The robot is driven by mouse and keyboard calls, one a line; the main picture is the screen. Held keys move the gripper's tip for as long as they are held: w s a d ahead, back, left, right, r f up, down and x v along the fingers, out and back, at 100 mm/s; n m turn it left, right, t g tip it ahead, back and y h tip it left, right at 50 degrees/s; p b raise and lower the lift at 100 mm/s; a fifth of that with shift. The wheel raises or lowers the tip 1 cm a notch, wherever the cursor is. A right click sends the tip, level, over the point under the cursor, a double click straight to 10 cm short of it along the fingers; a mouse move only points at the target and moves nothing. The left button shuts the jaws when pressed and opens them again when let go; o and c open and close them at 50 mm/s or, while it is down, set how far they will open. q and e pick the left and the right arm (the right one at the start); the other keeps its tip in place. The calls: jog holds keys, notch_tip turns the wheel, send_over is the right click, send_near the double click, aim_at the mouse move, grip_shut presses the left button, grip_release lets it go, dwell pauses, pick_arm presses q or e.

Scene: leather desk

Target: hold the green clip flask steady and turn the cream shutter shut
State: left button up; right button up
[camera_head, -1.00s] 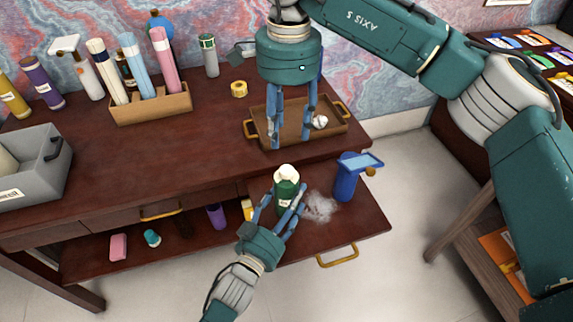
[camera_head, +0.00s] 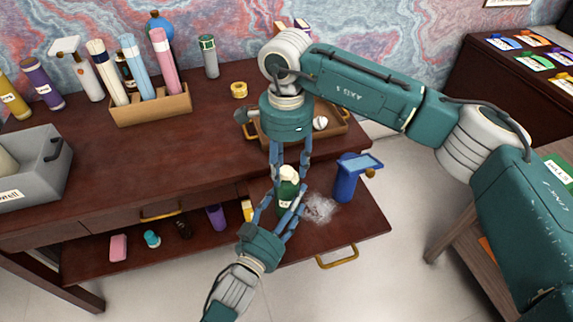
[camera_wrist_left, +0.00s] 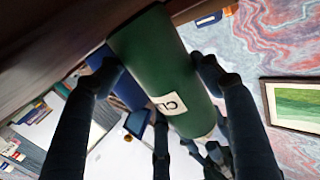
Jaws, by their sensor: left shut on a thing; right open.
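The green clip flask (camera_head: 287,199) stands upright on the pulled-out lower shelf, its cream shutter (camera_head: 288,174) on top. My left gripper (camera_head: 280,208) is shut around the flask's body from the front. In the left wrist view the flask (camera_wrist_left: 160,55) with its white label lies between the two fingers, and a little cream (camera_wrist_left: 208,135) shows at its end. My right gripper (camera_head: 289,172) points down from above, open, with its fingertips on either side of the cream shutter. I cannot tell whether they touch it.
A blue container with a flat light-blue top (camera_head: 346,180) stands right of the flask. A whitish patch (camera_head: 319,208) lies between them. A brown tray (camera_head: 335,134) sits on the desk behind my right gripper. A purple bottle (camera_head: 216,217) and other small items lie left on the shelf.

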jog(key=shift+c, duration=0.5)
grip_shut()
jog(key=shift+m, duration=0.4)
jog(key=m, duration=0.7)
jog(key=shift+m, duration=0.3)
jog(key=m, duration=0.4)
jog(key=shift+m, duration=1.9)
